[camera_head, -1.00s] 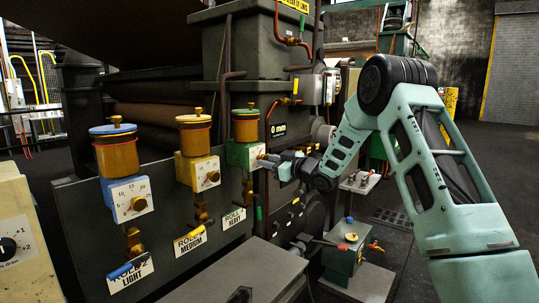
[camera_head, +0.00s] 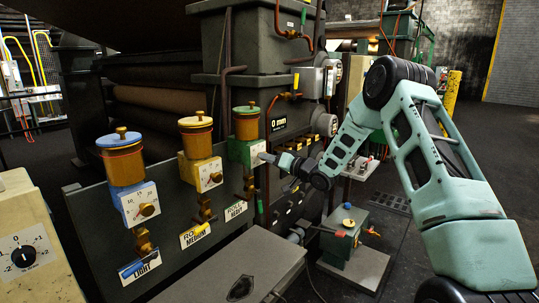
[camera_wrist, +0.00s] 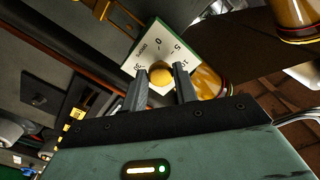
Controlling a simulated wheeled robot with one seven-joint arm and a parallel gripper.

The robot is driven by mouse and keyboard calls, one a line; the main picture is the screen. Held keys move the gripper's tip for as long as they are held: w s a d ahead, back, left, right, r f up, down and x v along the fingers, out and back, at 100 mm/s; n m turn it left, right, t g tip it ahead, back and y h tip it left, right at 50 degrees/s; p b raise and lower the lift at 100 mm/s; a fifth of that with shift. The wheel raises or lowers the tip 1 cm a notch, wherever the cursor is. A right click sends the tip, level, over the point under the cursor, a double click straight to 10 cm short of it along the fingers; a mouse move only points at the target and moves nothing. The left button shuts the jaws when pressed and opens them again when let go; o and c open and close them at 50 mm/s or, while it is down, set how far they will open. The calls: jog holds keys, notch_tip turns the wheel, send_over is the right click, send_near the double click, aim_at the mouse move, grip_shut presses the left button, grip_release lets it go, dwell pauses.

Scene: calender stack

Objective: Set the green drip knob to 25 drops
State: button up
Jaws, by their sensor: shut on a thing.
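The green drip oiler (camera_head: 240,151) is the rightmost of three on the dark panel, with a brass-coloured jar above its green block. Its white dial plate (camera_wrist: 150,50) shows tilted in the wrist view, with 0, 5 and 10 marks readable. The round brass knob (camera_wrist: 160,74) sits at the plate's lower part. My gripper (camera_head: 266,157) reaches in from the right in the head view. In the wrist view my gripper (camera_wrist: 161,82) has one finger on each side of the knob and is shut on it. The fingers hide part of the scale, and the knob's pointer cannot be read.
The yellow oiler (camera_head: 202,170) and the blue oiler (camera_head: 130,190) stand to the left along the panel. A grey metal cover (camera_head: 225,268) lies below. A cream box with a black dial (camera_head: 24,250) is at the far left. A green pump unit (camera_head: 345,235) stands right of the panel.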

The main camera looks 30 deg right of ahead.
jog(key=shift+f+m+p, duration=0.1)
jog(key=shift+m+p, duration=0.25)
jog(key=shift+m, duration=0.25)
jog(key=o, duration=0.9)
jog(key=shift+o, duration=0.2)
jog(key=shift+s, duration=0.1)
jog(key=b+v, duration=0.2)
jog(key=v, duration=1.5)
jog(key=shift+s+b, duration=0.15)
jog(key=shift+b, duration=0.25)
jog(key=shift+d, duration=0.1)
